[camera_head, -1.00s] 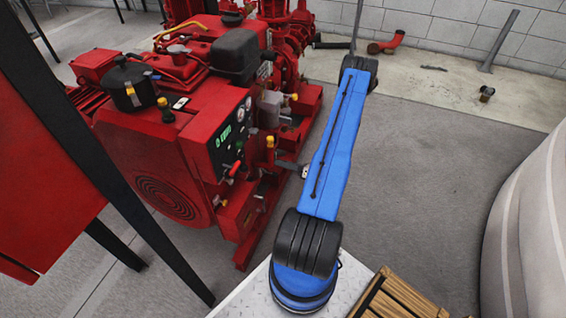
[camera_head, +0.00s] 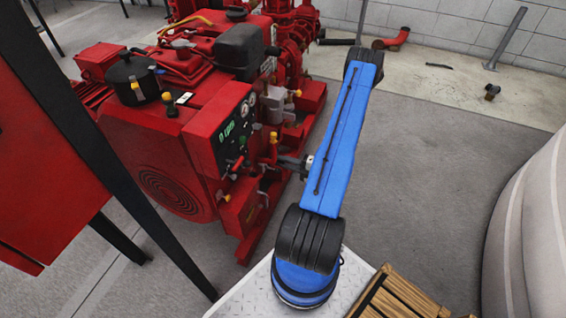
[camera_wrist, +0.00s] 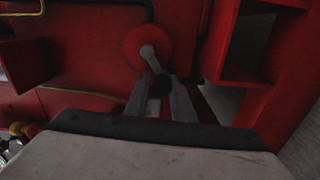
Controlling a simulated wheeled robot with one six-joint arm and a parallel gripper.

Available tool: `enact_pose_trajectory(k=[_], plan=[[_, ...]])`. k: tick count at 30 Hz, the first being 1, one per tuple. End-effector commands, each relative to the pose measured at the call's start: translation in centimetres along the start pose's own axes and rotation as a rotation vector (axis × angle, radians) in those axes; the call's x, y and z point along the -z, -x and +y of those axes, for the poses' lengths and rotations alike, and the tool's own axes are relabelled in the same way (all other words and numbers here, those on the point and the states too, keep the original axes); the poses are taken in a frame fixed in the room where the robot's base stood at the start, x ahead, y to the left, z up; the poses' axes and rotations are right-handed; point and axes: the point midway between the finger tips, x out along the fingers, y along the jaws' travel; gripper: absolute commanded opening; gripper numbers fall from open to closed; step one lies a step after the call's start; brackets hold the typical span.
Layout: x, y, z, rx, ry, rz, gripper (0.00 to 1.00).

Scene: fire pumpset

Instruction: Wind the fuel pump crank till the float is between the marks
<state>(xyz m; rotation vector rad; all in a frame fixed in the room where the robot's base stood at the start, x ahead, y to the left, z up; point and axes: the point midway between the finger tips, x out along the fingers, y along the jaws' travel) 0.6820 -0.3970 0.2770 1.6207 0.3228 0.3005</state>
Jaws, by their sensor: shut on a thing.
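In the wrist view, a small grey crank arm (camera_wrist: 150,57) runs from a round red disc (camera_wrist: 138,38) on a red surface. Its outer end carries a dark knob (camera_wrist: 160,87). My gripper (camera_wrist: 160,90) is shut on the crank knob, with one grey finger on each side. In the head view, my gripper (camera_head: 290,162) reaches the right side of the red engine (camera_head: 165,150), beside yellow-capped fittings. The crank is too small to make out there. I cannot make out the float or its marks in either view.
A gauge panel (camera_head: 238,128) faces my arm on the engine. A red cabinet on black legs (camera_head: 115,240) stands at the left. A pale rounded tank (camera_head: 530,220) is at the right, and wooden slats (camera_head: 400,295) are in front. The grey floor right of my arm is clear.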

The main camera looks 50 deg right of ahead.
Motion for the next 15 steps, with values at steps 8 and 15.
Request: enact_pose_trajectory(k=[8,15], plan=[[0.2,0.1,1.1,-0.001,-0.256,-0.006,0.0],[0.4,0.1,2.1,-0.001,-0.474,-0.007,0.0]])
